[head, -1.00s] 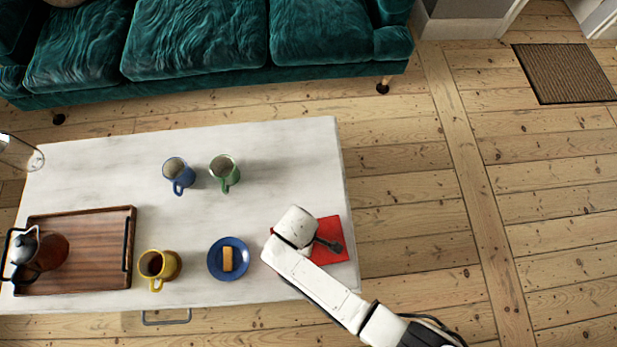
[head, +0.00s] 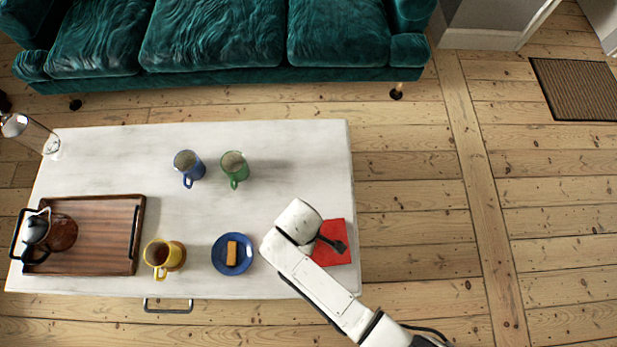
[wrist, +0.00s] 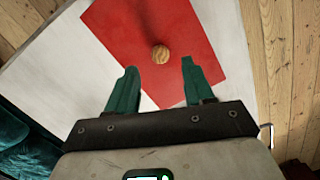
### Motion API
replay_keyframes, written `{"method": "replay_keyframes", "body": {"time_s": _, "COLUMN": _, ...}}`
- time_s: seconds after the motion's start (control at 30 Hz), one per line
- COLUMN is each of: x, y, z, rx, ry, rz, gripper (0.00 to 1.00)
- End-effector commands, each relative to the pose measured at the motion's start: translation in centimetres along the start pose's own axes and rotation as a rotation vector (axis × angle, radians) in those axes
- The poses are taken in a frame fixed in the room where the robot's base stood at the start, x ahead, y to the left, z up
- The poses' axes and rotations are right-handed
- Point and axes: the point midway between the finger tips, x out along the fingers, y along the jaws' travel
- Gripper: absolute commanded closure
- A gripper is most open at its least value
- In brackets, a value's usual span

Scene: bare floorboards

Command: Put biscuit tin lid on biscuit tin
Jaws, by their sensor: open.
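A flat red rectangle (head: 332,258) lies at the right end of the white table, partly hidden by my arm. In the wrist view the red piece (wrist: 208,62) carries a round wooden knob (wrist: 161,54) and looks like the biscuit tin lid. I cannot tell whether a tin is under it, and I make out no separate tin. My gripper (wrist: 159,68) is open and empty, with its green fingers apart. The knob shows just past the fingertips, roughly between them. In the head view the gripper (head: 337,244) is over the red piece.
On the white table (head: 270,190) are a blue mug (head: 187,165), a green mug (head: 234,166), a yellow mug (head: 158,256), a blue plate (head: 219,262) with a yellow-orange bar, and a wooden tray (head: 95,218) with a kettle (head: 60,233). A teal sofa (head: 210,40) stands behind.

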Motion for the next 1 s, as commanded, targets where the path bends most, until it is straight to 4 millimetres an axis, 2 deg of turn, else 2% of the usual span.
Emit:
{"method": "replay_keyframes", "body": {"time_s": 0.03, "x": -1.4, "y": 0.0, "z": 0.0, "rx": 0.001, "ry": 0.004, "rz": 0.001, "gripper": 0.48}}
{"method": "replay_keyframes", "body": {"time_s": 0.1, "x": -2.8, "y": 0.1, "z": 0.0, "rx": 0.001, "ry": 0.003, "rz": 0.001, "gripper": 0.48}}
{"method": "replay_keyframes", "body": {"time_s": 0.3, "x": -5.9, "y": 0.0, "z": 0.0, "rx": 0.001, "ry": 0.002, "rz": 0.001, "gripper": 0.48}}
{"method": "replay_keyframes", "body": {"time_s": 0.5, "x": -7.2, "y": 0.0, "z": 0.0, "rx": 0.000, "ry": -0.001, "rz": -0.001, "gripper": 0.48}}
{"method": "replay_keyframes", "body": {"time_s": 0.77, "x": -7.3, "y": 0.1, "z": 0.2, "rx": 0.008, "ry": 0.000, "rz": -0.002, "gripper": 0.48}}
{"method": "replay_keyframes", "body": {"time_s": 0.87, "x": -7.5, "y": 0.8, "z": 1.9, "rx": 0.091, "ry": 0.016, "rz": -0.011, "gripper": 0.48}}
{"method": "replay_keyframes", "body": {"time_s": 0.97, "x": -8.4, "y": 2.3, "z": 6.2, "rx": 0.283, "ry": 0.050, "rz": -0.029, "gripper": 0.48}}
{"method": "replay_keyframes", "body": {"time_s": 1.0, "x": -8.9, "y": 2.9, "z": 8.4, "rx": 0.385, "ry": 0.066, "rz": -0.035, "gripper": 0.48}}
